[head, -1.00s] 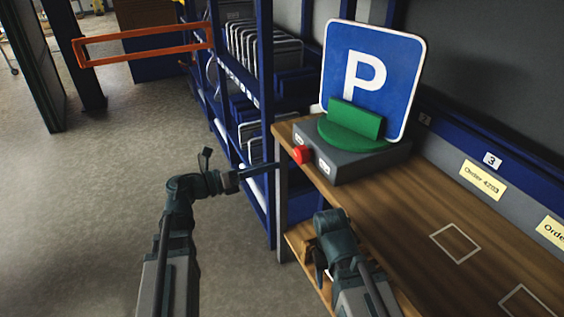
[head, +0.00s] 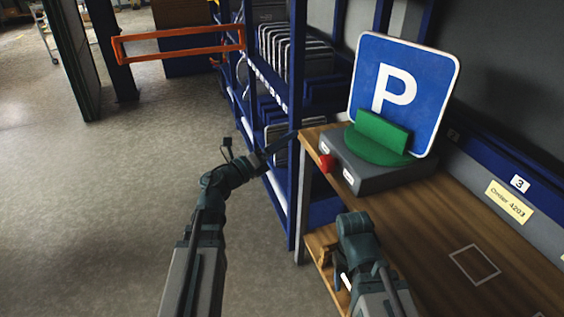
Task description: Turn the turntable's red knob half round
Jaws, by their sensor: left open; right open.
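The turntable (head: 372,178) is a dark grey box with a green round top and stands on the wooden bench in the head view. Its red knob (head: 326,163) sits on the front face, on the left. A blue parking sign (head: 405,92) stands upright in the green holder (head: 381,134) on top. My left gripper (head: 288,140) is open, left of the knob and a little higher in the picture, apart from it. Its fingers are thin and dark here. My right gripper (head: 338,268) is open and low by the bench's front edge, partly hidden by its own wrist.
The wooden bench (head: 430,225) has an outlined square and a yellow order label (head: 508,201) at its back. A blue rack (head: 296,110) with several signs stands behind my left gripper. An orange barrier (head: 180,45) is further back. The floor at left is clear.

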